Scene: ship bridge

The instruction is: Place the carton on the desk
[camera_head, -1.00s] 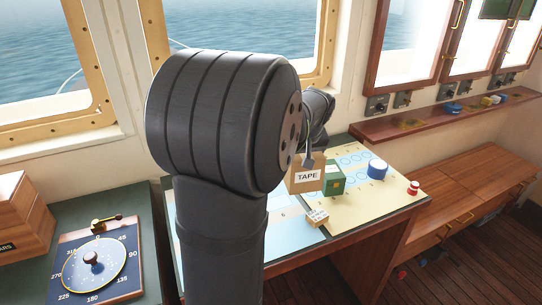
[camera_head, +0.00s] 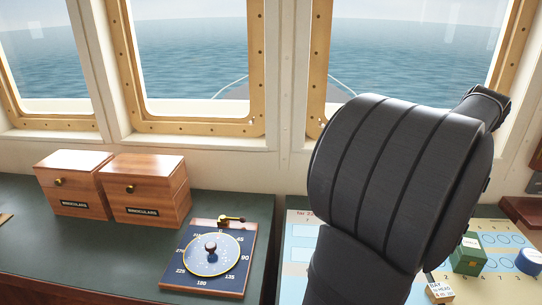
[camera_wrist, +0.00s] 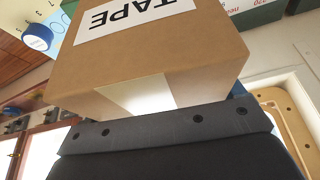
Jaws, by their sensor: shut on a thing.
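A brown carton (camera_wrist: 150,72) with a white TAPE label fills the upper middle of the wrist view. My gripper (camera_wrist: 168,128) is shut on it; the fingertips are mostly hidden by the carton. In the head view my dark arm hides both gripper and carton. The desk has a dark green top (camera_head: 95,262) at the left of the head view. The chart part (camera_head: 294,262) is partly behind my arm.
Two wooden binocular boxes (camera_head: 75,183) (camera_head: 145,190) stand at the desk's back left. A dial board (camera_head: 208,258) lies right of them. A green box (camera_head: 468,254), a small wooden block (camera_head: 439,288) and a blue roll (camera_head: 529,262) sit on the chart at right. The front left is clear.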

